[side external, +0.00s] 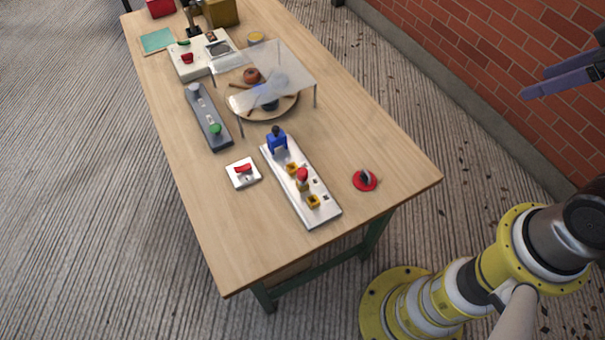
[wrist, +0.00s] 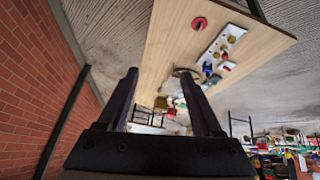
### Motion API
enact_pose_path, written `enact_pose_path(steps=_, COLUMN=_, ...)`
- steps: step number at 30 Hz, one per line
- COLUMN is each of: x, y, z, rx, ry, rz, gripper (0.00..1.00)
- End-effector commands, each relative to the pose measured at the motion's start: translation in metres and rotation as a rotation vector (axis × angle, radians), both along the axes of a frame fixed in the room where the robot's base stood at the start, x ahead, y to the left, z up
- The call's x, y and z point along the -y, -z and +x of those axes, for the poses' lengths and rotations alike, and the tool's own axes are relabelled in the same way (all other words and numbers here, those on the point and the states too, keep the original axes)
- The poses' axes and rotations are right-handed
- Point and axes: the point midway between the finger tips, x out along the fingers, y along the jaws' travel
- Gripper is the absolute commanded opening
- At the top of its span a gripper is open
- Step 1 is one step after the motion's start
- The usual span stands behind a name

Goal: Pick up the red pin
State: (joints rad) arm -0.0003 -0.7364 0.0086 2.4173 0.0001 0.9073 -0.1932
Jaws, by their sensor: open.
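A small red-topped piece (side external: 302,175), which looks like the red pin, stands on a long white board (side external: 320,215) near the table's front end. Yellow square pieces (side external: 313,201) sit beside it on the board, and a blue piece (side external: 277,138) stands at the board's far end. In the wrist view the board (wrist: 213,48) is small and distant, and I cannot make out the pin clearly. My gripper (wrist: 159,74) is open and empty, its two dark fingers apart. In the side view its purple-grey fingers show at the upper right edge, away from the table beside the brick wall.
A red disc with a grey knob (side external: 365,180) lies right of the board. A white plate with a red switch (side external: 243,173) and a grey bar with a green knob (side external: 208,118) are left. A clear canopy (side external: 285,65) on legs stands behind. The table's front right corner is bare.

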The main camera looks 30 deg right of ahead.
Motion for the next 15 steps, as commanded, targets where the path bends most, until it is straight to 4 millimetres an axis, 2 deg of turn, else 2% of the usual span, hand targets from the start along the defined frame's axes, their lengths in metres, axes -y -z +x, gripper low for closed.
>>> enact_pose_path(steps=3, x=-0.006, y=-0.021, z=0.032, rx=-0.006, ry=-0.125, rz=-0.058, gripper=0.67)
enact_pose_path(steps=8, x=-0.024, y=-0.036, z=0.079, rx=-0.036, ry=-0.300, rz=-0.124, gripper=0.67)
enact_pose_path(steps=12, x=-0.052, y=-0.035, z=0.129, rx=-0.081, ry=-0.476, rz=-0.177, gripper=0.67)
enact_pose_path(steps=15, x=-0.080, y=-0.024, z=0.165, rx=-0.120, ry=-0.609, rz=-0.213, gripper=0.67)
